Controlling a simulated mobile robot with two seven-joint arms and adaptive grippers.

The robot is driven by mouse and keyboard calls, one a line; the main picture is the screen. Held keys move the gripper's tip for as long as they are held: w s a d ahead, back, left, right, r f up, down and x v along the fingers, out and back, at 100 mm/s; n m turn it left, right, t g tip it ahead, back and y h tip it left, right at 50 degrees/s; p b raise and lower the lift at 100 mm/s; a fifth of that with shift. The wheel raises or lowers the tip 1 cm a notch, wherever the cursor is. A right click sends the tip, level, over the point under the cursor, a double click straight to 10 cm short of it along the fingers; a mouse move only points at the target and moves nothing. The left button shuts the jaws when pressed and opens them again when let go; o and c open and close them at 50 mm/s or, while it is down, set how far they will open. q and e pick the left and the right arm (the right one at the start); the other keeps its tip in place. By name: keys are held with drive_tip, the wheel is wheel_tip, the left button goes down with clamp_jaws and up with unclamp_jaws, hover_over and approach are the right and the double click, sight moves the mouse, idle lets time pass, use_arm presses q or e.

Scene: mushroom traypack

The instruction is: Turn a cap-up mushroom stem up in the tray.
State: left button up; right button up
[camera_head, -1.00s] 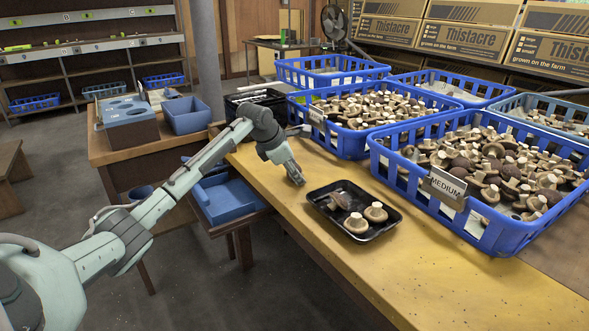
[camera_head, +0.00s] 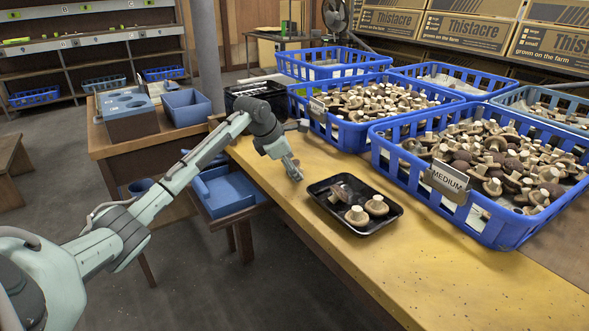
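A black tray (camera_head: 380,223) sits on the yellow bench top and holds three mushrooms. Two mushrooms at the front stand stem up: one on the left (camera_head: 356,216) and one on the right (camera_head: 377,205). A browner mushroom (camera_head: 340,192) lies at the back left of the tray; its exact pose is hard to tell. My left gripper (camera_head: 296,175) points down over the bench, just beyond the tray's left back corner and apart from the mushrooms. Its fingers look close together, but I cannot tell whether they are shut. My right gripper is out of view.
Blue crates full of mushrooms stand behind and right of the tray, the nearest (camera_head: 470,215) with a MEDIUM sign (camera_head: 446,181). The bench (camera_head: 450,270) is clear in front of and right of the tray. A blue bin (camera_head: 222,192) sits left of the bench edge.

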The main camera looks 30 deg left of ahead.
use_arm(q)
drive_tip(key=v, duration=1)
drive_tip(key=shift+s+r, duration=0.15)
drive_tip(key=x, duration=0.8)
drive_tip(key=shift+w, duration=0.2)
drive_tip(key=shift+w, duration=0.1)
